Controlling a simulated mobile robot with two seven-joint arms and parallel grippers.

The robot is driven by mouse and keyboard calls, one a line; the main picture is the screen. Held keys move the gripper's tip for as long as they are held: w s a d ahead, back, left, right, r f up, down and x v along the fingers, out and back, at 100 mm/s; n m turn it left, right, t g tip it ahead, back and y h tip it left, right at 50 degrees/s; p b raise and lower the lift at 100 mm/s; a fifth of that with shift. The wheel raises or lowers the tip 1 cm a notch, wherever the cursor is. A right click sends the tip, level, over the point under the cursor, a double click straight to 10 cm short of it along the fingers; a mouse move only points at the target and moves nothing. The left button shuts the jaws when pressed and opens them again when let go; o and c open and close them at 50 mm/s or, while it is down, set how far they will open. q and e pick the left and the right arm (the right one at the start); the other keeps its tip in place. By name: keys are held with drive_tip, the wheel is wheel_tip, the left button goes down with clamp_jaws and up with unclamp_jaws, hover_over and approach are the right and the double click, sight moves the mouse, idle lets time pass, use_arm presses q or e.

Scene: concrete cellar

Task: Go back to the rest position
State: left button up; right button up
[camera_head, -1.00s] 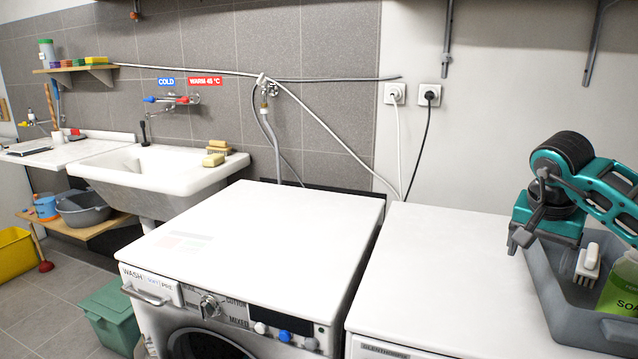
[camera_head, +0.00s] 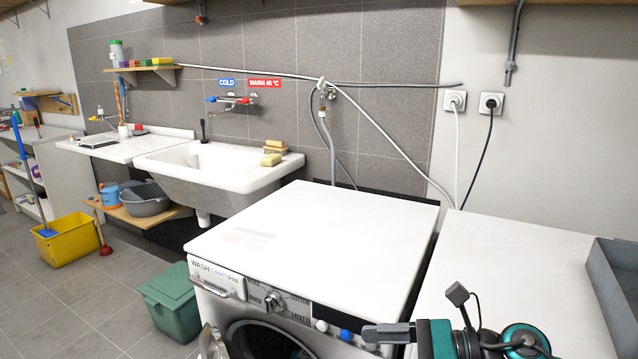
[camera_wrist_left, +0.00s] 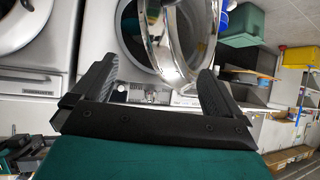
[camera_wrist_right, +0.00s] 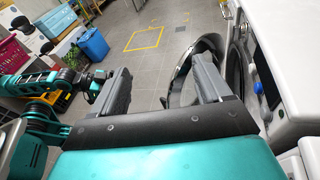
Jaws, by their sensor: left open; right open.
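My right gripper (camera_head: 388,334) is low at the bottom right of the head view, in front of the white machines and pointing left. In the right wrist view its two fingers (camera_wrist_right: 160,76) are apart with nothing between them. My left gripper is outside the head view. In the left wrist view its fingers (camera_wrist_left: 157,78) are apart and empty, facing the washing machine's open round door (camera_wrist_left: 172,45). The door's ring (camera_wrist_right: 178,85) also shows beyond the right gripper's fingers. Part of my left arm (camera_wrist_right: 35,85) shows at the left of the right wrist view.
The washing machine (camera_head: 320,235) has a clear top. A second white machine (camera_head: 530,255) stands to its right, with a grey crate (camera_head: 612,275) on it. A green bin (camera_head: 172,300), yellow bucket (camera_head: 68,240) and plunger (camera_head: 104,248) stand on the floor. The sink (camera_head: 215,165) is behind.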

drive_tip(key=s+d+f+n+t+h, duration=0.2)
drive_tip(key=s+f+n+h, duration=0.2)
drive_tip(key=f+n, duration=0.2)
drive_tip(key=s+d+f+n+t+h+p, duration=0.1)
drive_tip(key=s+d+f+n+t+h, duration=0.1)
drive_tip(key=f+n, duration=0.5)
drive_tip(key=s+d+f+n+t+h+p, duration=0.1)
drive_tip(key=s+d+f+n+t+h, duration=0.2)
drive_tip(key=s+f+n+h, duration=0.4)
drive_tip(key=d+n, duration=0.1)
drive_tip(key=n, duration=0.3)
drive_tip(key=shift+s+d+n, duration=0.2)
drive_tip(key=shift+d+n, duration=0.05)
drive_tip(key=shift+n, duration=0.05)
